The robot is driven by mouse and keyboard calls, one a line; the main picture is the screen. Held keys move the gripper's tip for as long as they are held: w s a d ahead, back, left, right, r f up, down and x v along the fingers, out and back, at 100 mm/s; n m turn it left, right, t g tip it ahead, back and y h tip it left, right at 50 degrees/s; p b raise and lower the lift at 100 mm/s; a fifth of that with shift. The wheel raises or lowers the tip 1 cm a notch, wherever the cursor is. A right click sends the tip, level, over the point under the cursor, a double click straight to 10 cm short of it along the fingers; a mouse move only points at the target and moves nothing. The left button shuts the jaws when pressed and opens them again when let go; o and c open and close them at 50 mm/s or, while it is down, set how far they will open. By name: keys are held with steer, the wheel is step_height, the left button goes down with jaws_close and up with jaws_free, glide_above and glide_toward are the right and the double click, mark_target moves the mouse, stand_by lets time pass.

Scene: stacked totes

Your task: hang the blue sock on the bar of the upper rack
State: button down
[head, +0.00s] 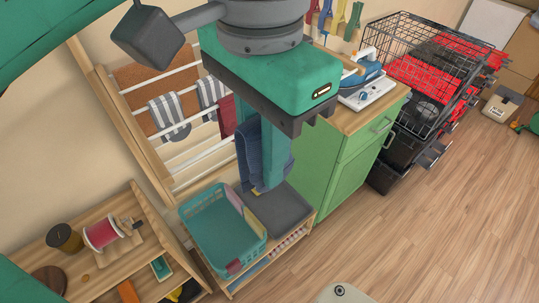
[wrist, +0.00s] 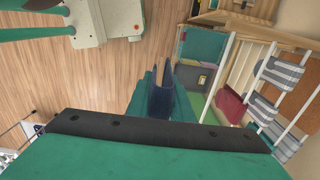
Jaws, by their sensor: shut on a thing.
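The blue sock (head: 248,153) is dark blue and hangs down between the teal fingers of my gripper (head: 266,178), which is shut on it. The sock also shows in the wrist view (wrist: 162,102), between the fingers (wrist: 160,92). The wooden rack with white bars (head: 178,117) leans at the wall, left of my gripper in the head view and to the right in the wrist view (wrist: 226,72). Grey-striped socks (head: 170,115), a brown cloth and a dark red cloth (head: 227,117) hang on it. The sock looks apart from the bars. My gripper hides part of the rack's right side.
Below stand a teal basket (head: 186,212) and a grey tray (head: 287,207) on a low shelf. A green cabinet (head: 340,160) with a blue-and-white appliance (head: 366,88) is on the right. A wooden shelf with a thread spool (head: 101,233) is at left. Floor at lower right is largely clear.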

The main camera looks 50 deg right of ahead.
steer(key=w+d, duration=0.1)
steer(key=w, duration=0.3)
steer(key=w+d, duration=0.1)
steer(key=w, duration=0.3)
steer(key=w+d, duration=0.1)
steer(key=w, duration=0.3)
steer(key=shift+f, duration=0.1)
step_height(320, 180, down, 13)
stand_by(2.0)
steer(key=c, duration=1.5)
jaws_free()
